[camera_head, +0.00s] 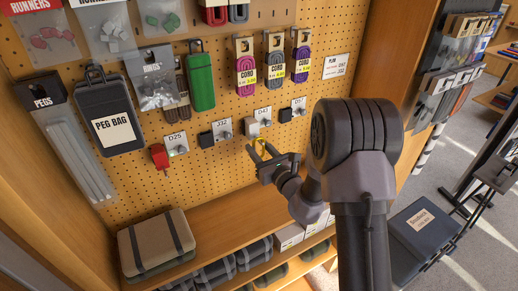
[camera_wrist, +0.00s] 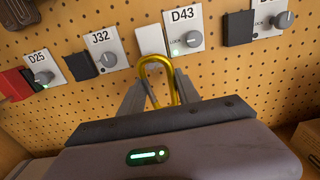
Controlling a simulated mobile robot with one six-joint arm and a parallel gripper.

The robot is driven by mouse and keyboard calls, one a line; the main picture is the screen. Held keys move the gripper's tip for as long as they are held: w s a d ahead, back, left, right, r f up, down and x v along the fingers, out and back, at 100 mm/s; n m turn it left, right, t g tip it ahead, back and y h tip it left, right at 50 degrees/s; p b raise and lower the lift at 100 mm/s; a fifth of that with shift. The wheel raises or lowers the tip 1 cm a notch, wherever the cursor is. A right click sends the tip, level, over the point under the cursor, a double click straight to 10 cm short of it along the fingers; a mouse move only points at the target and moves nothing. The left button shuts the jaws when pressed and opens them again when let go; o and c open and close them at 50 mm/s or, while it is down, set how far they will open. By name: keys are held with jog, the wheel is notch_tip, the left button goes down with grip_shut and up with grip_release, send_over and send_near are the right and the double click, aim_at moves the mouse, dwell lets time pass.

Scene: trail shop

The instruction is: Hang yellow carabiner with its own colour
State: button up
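My gripper (camera_head: 268,158) is in front of the pegboard. It is shut on a yellow carabiner (camera_head: 259,146), which stands up between the fingertips. In the wrist view the carabiner (camera_wrist: 157,63) shows as a yellow loop between the two fingers of my gripper (camera_wrist: 160,94), just below the D43 lock unit (camera_wrist: 182,33). Its lower part is hidden by the gripper. Lock units labelled D25 (camera_head: 175,143), J32 (camera_head: 221,129) and another at the right (camera_head: 299,106) line the board. A red block (camera_head: 160,157) sits beside D25. No other yellow carabiner is visible.
Cord packs (camera_head: 245,68) hang above the locks, beside a small printed card (camera_head: 336,66) I cannot fully read. A shelf with a folded bag (camera_head: 155,245) lies below. The board under the locks is clear.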

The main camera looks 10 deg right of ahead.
jog(key=shift+c, duration=0.7)
jog(key=shift+r+p, duration=0.55)
jog(key=shift+r, duration=0.25)
jog(key=shift+f, duration=0.1)
jog(key=shift+s+d, duration=0.15)
jog(key=shift+s, duration=0.4)
jog(key=shift+s+b, duration=0.1)
jog(key=shift+b, duration=0.25)
jog(key=shift+b+v, duration=0.4)
jog(key=shift+v, duration=0.9)
